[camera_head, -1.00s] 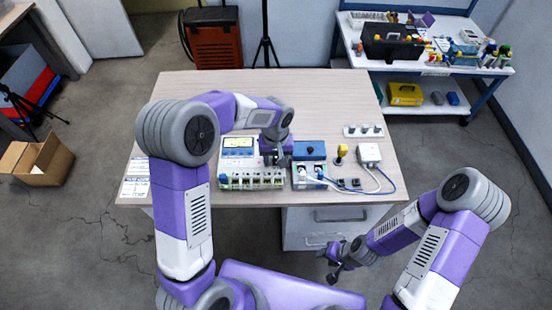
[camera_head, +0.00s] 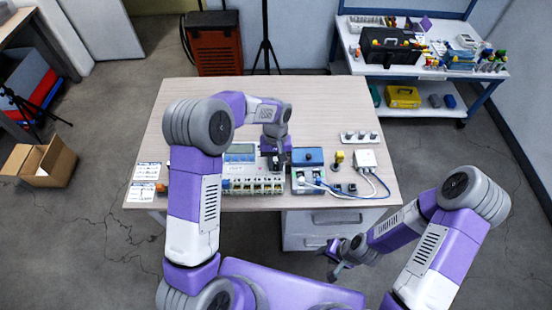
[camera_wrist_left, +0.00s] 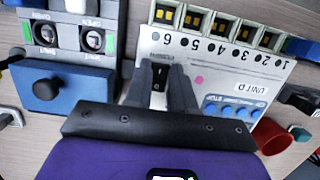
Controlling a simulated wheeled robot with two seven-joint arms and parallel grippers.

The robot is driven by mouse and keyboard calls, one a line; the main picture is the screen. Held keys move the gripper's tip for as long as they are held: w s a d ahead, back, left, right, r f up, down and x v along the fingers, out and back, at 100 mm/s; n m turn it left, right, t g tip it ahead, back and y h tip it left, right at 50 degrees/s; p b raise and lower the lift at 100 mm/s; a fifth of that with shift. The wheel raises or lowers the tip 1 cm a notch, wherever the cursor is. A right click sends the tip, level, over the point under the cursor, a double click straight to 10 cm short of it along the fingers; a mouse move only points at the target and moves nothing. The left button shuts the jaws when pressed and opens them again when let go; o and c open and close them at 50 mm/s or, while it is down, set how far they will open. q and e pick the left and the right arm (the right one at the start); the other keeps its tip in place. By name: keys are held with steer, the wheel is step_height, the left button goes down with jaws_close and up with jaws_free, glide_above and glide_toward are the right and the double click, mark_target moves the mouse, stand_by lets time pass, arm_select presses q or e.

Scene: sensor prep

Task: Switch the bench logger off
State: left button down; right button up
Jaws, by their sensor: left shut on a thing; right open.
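The bench logger (camera_head: 238,173) is a white unit on the table with a row of terminals along its front edge and a grey-blue display (camera_head: 240,150). The left wrist view shows its white face (camera_wrist_left: 205,75) with numbered channels, a "UNIT D" label, blue buttons (camera_wrist_left: 232,108) and a black rocker switch (camera_wrist_left: 158,86). My left gripper (camera_head: 274,160) is over the logger's right end. In the left wrist view its fingers (camera_wrist_left: 162,80) are shut on the rocker switch, partly hiding it. My right gripper (camera_head: 336,264) is open and empty, in front of the table.
A unit with a blue box (camera_head: 308,156) stands right of the logger. Further right are a yellow-topped knob (camera_head: 339,156), a white box (camera_head: 365,160) with cables, and a strip (camera_head: 361,137). Printed sheets (camera_head: 147,171) lie left. The table's back is clear.

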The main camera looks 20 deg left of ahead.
mark_target(276, 163)
arm_select(q)
steer(key=shift+w+r, duration=0.1)
steer(key=shift+w, duration=0.05)
arm_select(e)
steer(key=shift+r, duration=0.55)
arm_select(q)
steer(key=c, duration=1)
jaws_free()
steer(key=shift+o, duration=0.2)
steer(key=p+v, duration=0.1)
steer(key=v, duration=0.6)
steer(key=shift+w+r+p, duration=0.15)
steer(key=shift+r+p, duration=0.1)
steer(key=shift+p, duration=0.05)
arm_select(e)
steer(key=shift+r, duration=0.6)
arm_select(q)
steer(key=shift+a+f, duration=0.1)
arm_select(e)
steer(key=shift+s, duration=0.1)
